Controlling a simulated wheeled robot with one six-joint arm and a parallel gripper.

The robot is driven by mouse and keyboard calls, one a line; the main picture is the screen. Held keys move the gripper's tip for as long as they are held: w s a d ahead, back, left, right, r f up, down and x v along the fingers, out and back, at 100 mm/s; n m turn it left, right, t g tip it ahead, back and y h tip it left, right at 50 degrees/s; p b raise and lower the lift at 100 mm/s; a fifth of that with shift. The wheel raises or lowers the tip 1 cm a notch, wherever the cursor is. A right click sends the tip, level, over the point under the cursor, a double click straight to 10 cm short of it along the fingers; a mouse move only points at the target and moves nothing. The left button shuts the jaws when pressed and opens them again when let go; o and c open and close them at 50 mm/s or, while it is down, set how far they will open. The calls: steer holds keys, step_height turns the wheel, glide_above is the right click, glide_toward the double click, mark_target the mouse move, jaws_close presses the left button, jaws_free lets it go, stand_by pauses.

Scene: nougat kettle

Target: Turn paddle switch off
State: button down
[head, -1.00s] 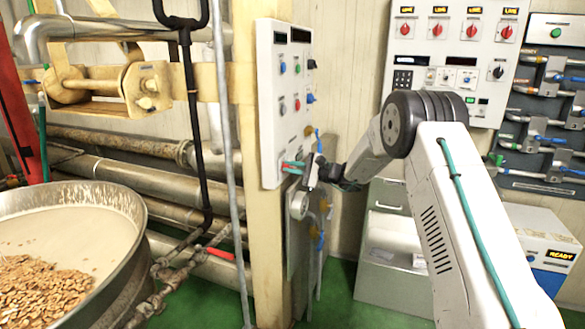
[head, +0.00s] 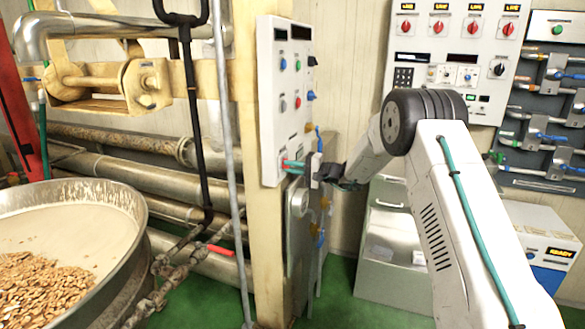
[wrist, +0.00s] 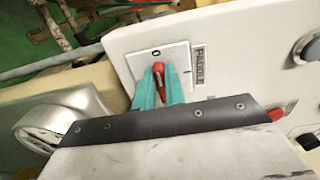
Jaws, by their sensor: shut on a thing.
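The paddle switch (wrist: 160,68) is a red knob on a white square plate, beside a label reading PADDLE, in the wrist view. Its tip points roughly at the 0 mark on the plate. My gripper (wrist: 160,90) has its teal fingers on either side of the red knob and is shut on it. In the head view my gripper (head: 292,165) is at the lower edge of the white control panel (head: 270,130), and the switch itself is mostly hidden by the fingers.
Another red knob (wrist: 283,111) is close to the right of my gripper in the wrist view. A round gauge (wrist: 62,122) is at the left. A large pan of nuts (head: 135,215) and pipes are at the left in the head view. A grey cabinet (head: 385,265) stands behind my arm.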

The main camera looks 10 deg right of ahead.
steer(key=shift+s+f, duration=0.1)
steer(key=shift+f, duration=0.1)
steer(key=c, duration=1.5)
jaws_free()
steer(key=shift+r, duration=0.1)
steer(key=shift+o, duration=0.2)
steer(key=v, duration=0.7)
steer(key=shift+s+d, duration=0.25)
steer(key=shift+d, duration=0.05)
